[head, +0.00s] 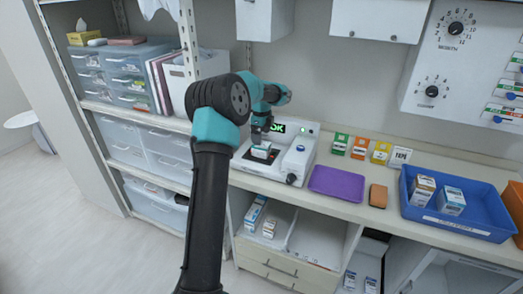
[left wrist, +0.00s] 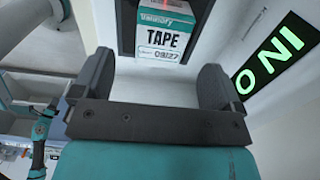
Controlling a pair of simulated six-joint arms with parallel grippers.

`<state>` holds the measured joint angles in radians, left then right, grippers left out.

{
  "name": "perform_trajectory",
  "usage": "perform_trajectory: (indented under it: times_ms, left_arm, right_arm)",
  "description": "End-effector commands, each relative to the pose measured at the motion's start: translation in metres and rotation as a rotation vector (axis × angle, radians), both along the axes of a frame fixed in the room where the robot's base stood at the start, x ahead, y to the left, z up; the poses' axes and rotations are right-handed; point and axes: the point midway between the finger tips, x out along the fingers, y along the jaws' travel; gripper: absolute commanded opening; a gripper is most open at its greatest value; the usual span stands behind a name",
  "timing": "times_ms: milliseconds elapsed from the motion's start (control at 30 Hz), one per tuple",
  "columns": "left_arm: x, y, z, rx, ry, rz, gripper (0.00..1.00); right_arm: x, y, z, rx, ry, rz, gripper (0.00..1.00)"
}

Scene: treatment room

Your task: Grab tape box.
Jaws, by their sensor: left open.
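The tape box (left wrist: 165,37) is a small white and teal carton with TAPE printed on it, lying in a dark recess of a white device. In the head view the box (head: 261,151) sits on the device (head: 297,160), partly hidden by my gripper above it. My left gripper (head: 262,132) is open and empty, over the device. In the left wrist view its two fingers (left wrist: 152,85) are spread apart, with the box ahead of them and not between them. My right gripper is not in view.
Shelves with drawers (head: 128,75) stand left.

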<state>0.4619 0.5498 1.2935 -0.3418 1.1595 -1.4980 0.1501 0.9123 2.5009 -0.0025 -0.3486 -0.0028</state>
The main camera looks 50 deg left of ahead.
Motion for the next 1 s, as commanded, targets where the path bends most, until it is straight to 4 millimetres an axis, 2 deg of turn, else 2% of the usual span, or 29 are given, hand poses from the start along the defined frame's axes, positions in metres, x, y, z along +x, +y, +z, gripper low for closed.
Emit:
perform_trajectory:
  times_ms: [167,567,1000]
  left_arm:
    - [0.0,0.0,-0.019,0.0,0.001,0.0,0.92]
    - [0.0,0.0,-0.022,0.0,0.001,0.0,0.92]
    - [0.001,0.0,-0.07,0.0,0.001,0.0,0.92]
  right_arm:
    - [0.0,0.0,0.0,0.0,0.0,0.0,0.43]
    - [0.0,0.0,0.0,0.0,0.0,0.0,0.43]
    - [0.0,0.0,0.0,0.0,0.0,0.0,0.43]
